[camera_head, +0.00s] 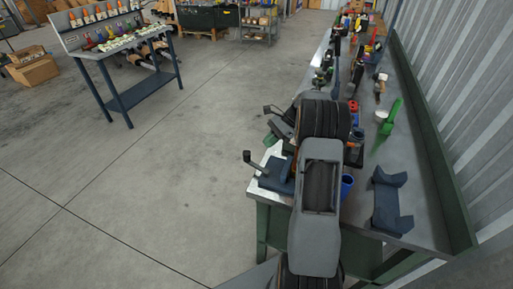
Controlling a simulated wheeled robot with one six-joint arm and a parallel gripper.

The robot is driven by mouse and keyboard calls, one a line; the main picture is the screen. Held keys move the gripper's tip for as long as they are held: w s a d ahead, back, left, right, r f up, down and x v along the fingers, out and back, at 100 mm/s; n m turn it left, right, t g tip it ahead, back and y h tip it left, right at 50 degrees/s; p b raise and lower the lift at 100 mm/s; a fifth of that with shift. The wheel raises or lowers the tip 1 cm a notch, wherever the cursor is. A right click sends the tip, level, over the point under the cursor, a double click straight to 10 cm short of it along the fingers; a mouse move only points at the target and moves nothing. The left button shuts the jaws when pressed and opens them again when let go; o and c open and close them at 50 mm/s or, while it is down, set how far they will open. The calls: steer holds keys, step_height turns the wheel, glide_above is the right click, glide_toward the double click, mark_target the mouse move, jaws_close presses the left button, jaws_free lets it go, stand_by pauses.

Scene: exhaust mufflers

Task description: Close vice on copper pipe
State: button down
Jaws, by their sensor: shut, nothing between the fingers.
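A blue vice (273,178) is mounted at the near left corner of the workbench (412,150), with its dark handle (249,158) sticking out to the left. A second dark vice-like piece (284,128) with a similar handle sits farther back on the same edge. My arm (318,230) rises in front of the bench and covers part of both. My gripper is hidden behind the arm. I cannot make out the copper pipe or how far the vice jaws stand apart.
A blue bracket (388,205), a blue cup (347,184), a white cup (381,116) and a green tool (390,118) are on the bench. More tools crowd its far end. A corrugated wall borders the right. Open floor (150,190) lies left, with a blue tool table (143,92) beyond.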

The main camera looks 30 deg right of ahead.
steer(key=a, duration=0.1)
steer(key=a+f, duration=0.1)
steer(key=a, duration=0.1)
steer(key=shift+a+p, duration=0.25)
steer(key=shift+p, duration=0.05)
steer(key=shift+a+f, duration=0.1)
steer(key=shift+a, duration=0.8)
steer(key=shift+a+n+p, duration=0.3)
steer(key=shift+a+p, duration=0.15)
steer(key=shift+a, duration=0.1)
steer(key=shift+d, duration=0.1)
